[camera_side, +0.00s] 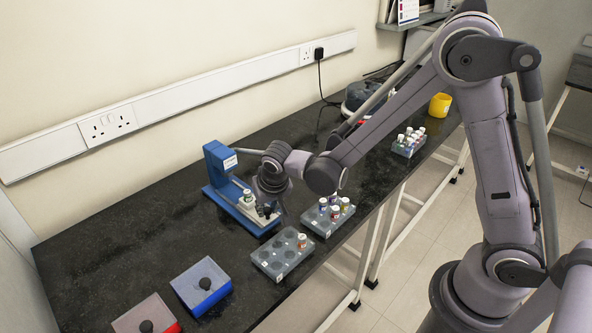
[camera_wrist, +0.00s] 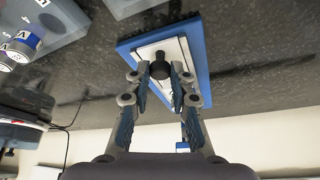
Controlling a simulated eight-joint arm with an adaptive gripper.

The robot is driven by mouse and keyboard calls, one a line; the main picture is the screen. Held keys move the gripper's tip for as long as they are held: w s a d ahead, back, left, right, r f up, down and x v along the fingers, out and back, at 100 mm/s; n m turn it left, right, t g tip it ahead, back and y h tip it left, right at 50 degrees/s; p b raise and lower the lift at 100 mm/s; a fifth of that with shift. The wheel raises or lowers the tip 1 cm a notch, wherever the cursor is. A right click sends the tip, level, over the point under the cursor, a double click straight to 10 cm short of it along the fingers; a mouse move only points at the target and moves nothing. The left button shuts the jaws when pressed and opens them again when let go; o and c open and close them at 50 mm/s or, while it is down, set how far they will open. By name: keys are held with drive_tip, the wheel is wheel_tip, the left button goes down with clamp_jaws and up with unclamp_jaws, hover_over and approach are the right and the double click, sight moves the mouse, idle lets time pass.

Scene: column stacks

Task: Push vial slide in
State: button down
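A blue vial press (camera_side: 218,165) stands on the dark bench. Its blue base carries a pale slide (camera_side: 246,211) that extends out of the press toward the bench front. A vial with a white top (camera_side: 247,194) stands upright on the slide, outside the press. A black knob (camera_wrist: 160,67) sits near the slide's outer end. In the wrist view the pale slide (camera_wrist: 181,54) shows behind the knob on its blue base (camera_wrist: 203,60). My gripper (camera_wrist: 161,71) has its fingertips on either side of the knob, very close to it. I cannot tell whether they press on it.
A grey rack (camera_side: 283,258) with one vial and another rack (camera_side: 318,222) with several vials stand along the front edge. A blue-sided box (camera_side: 201,289) and a red-sided box (camera_side: 140,316), each with a black knob, stand nearer. A yellow cup (camera_side: 440,105) is far back.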

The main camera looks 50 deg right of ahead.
sight(245, 191)
drive_tip(key=w, duration=0.9)
drive_tip(key=c, duration=1.2)
unclamp_jaws()
drive_tip(key=shift+o, duration=0.2)
drive_tip(key=v, duration=1.2)
drive_tip(key=shift+s, duration=0.1)
